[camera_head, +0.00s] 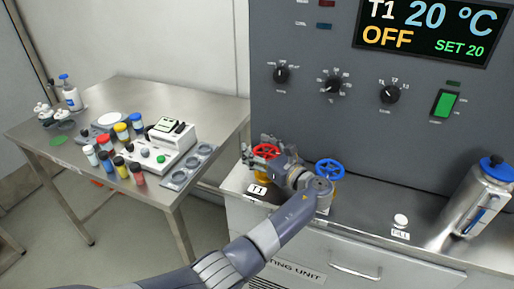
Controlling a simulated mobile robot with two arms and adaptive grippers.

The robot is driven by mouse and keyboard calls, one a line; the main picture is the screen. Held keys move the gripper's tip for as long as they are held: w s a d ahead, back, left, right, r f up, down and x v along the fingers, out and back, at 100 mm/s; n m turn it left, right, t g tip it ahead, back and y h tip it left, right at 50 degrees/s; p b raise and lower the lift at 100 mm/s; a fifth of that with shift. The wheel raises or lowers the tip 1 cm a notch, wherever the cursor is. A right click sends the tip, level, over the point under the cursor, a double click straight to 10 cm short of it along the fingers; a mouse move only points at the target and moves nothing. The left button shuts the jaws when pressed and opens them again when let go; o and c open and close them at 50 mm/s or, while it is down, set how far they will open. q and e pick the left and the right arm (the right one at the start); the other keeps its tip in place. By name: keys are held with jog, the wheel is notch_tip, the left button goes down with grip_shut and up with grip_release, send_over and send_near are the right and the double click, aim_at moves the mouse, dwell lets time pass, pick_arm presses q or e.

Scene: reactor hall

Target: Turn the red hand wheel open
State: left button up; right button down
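The red hand wheel (266,151) sits on a valve at the left end of the grey unit's counter, by the T1 label (257,190). My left arm comes in from the bottom left, and my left gripper (262,143) is at the red wheel, partly behind it. Its fingers are small here and partly hidden by the wheel and my wrist, so I cannot tell whether they grip the rim. A blue hand wheel (329,169) stands just right of my wrist. My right gripper is not in view.
The panel display (425,28) reads T1 20 °C, OFF, SET 20. A steel flask (480,198) with a blue lid stands at the right of the counter, near a FILL label (400,235). A side table (190,110) with jars and instruments stands at left.

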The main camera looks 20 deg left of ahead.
pick_arm(q)
jog(key=shift+o, duration=0.4)
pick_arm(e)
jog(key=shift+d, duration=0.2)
pick_arm(q)
jog(key=shift+r, duration=0.1)
notch_tip(320, 180, up, 10)
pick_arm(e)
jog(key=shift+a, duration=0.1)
